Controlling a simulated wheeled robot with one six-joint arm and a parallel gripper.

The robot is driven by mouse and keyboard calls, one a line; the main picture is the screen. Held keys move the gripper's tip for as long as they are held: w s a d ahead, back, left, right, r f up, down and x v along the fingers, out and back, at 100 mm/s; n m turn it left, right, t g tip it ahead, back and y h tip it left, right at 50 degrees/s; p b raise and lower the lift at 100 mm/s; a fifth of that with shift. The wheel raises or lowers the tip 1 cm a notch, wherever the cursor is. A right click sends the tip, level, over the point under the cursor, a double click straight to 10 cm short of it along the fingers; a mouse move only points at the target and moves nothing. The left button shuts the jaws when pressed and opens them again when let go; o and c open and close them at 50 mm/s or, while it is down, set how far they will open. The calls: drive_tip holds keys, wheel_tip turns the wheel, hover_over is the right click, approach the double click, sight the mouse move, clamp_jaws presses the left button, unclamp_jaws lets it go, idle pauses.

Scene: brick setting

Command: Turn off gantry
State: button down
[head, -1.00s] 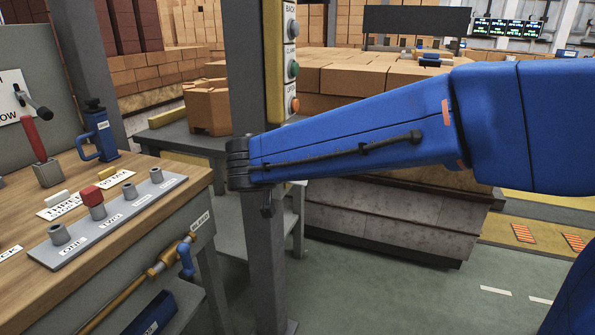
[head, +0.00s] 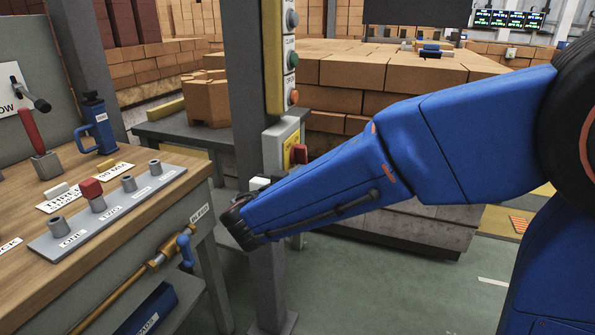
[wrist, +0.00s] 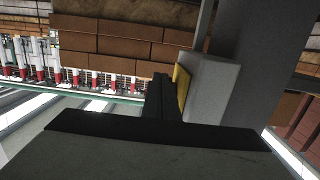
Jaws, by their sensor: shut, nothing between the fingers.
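A grey switch box (head: 284,140) with a yellow face (head: 291,150) and a red part (head: 299,154) is mounted by the grey post, partly hidden behind my arm. I cannot read any gantry label on it. In the wrist view the grey box (wrist: 207,88) and its yellow face edge (wrist: 181,88) stand just right of my gripper (wrist: 160,82). The black fingers are shut and empty, close beside the yellow face; I cannot tell whether they touch it. In the head view my arm hides the fingers.
A yellow button panel (head: 273,70) hangs on the grey post (head: 245,90) above the box. A bench (head: 150,210) with a grey socket strip (head: 105,212), a red-handled lever (head: 32,132) and a blue tool (head: 97,125) stands left. Brick stacks (head: 400,72) are behind.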

drive_tip(key=shift+w+d+f, duration=0.3)
drive_tip(key=shift+w+f, duration=0.5)
drive_tip(key=shift+w, duration=0.05)
drive_tip(key=shift+w+f, duration=0.1)
drive_tip(key=shift+w, duration=0.1)
idle(0.5)
